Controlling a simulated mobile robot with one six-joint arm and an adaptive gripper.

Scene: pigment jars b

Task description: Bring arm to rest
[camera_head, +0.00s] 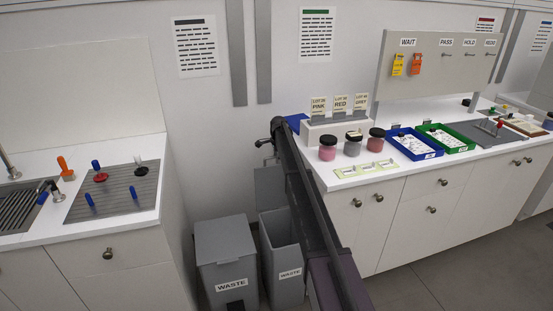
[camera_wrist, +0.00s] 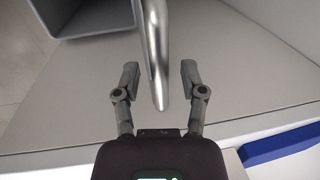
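My arm reaches away from me past the left end of the right counter, over the gap between the two counters. My gripper (camera_head: 265,142) is at its far end, near the back wall and small in the head view. In the wrist view my gripper (camera_wrist: 159,75) is open, with its two fingers apart. A silver rounded bar (camera_wrist: 157,45) comes down from the top of the wrist view and ends between the fingers in the picture. It does not visibly touch either finger, and I cannot tell what it belongs to.
Two grey waste bins (camera_head: 226,250) (camera_head: 282,240) stand below, left of my arm. The right counter (camera_head: 325,178) holds several jars (camera_head: 328,148), a blue tray (camera_head: 396,151) and a green tray (camera_head: 468,145). The left counter (camera_head: 140,150) holds a grey mat (camera_head: 113,203) with tools.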

